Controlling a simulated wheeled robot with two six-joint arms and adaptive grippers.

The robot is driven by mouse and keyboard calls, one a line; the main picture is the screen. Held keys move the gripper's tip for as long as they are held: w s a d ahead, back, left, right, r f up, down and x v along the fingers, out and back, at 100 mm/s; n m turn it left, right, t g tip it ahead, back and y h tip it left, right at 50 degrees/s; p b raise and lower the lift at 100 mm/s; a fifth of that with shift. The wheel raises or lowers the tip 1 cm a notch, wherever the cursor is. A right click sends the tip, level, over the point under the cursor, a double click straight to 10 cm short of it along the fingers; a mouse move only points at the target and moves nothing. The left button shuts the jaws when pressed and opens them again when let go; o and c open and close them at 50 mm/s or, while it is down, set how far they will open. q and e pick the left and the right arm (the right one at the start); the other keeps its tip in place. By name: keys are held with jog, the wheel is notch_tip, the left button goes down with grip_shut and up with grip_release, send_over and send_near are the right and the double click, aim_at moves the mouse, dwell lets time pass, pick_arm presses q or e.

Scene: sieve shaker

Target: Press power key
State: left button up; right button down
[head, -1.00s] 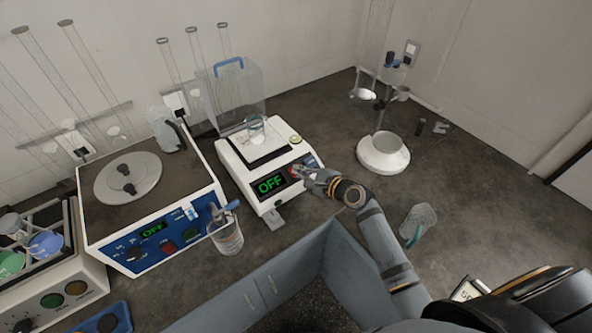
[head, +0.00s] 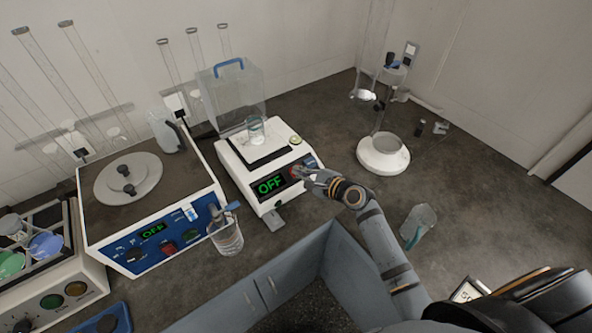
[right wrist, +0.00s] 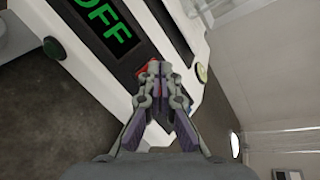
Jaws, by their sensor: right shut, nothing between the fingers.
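The white balance (head: 233,165) has a dark front panel, and its display (head: 269,185) reads OFF in green. A red key (head: 296,172) is on the panel right of the display; it also shows partly in the right wrist view (right wrist: 142,69), mostly hidden by my fingers. No label shows which key is power. My right gripper (head: 303,174) is shut and empty, its tips at the red key (right wrist: 160,68); I cannot tell whether they touch it. My left gripper is out of view.
A glass beaker (head: 256,130) stands on the balance pan. A blue-fronted machine (head: 150,245), also reading OFF, stands left with a beaker (head: 227,238) in front. A white-based stand (head: 383,157) is at the right, and a glass (head: 417,222) lies near my right arm.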

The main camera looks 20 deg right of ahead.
jog(key=shift+f, duration=0.1)
jog(key=shift+w+a+f, duration=0.1)
jog(key=shift+w+f, duration=0.1)
jog(key=shift+f, duration=0.1)
dwell(0.3)
jog(key=shift+s+r+p, duration=0.2)
jog(key=shift+r+p, duration=0.2)
jog(key=shift+p, duration=0.1)
jog(key=shift+r, duration=0.1)
jog(key=shift+s+r+p, duration=0.1)
jog(key=shift+r+p, duration=0.2)
jog(key=shift+p, duration=0.15)
jog(key=r+p, duration=0.1)
jog(key=s+r+p, duration=0.1)
jog(key=r+p, duration=0.1)
jog(key=s+d+r+p, duration=0.1)
jog(key=p, duration=0.1)
jog(key=shift+s+r, duration=0.15)
jog(key=shift+r, duration=0.2)
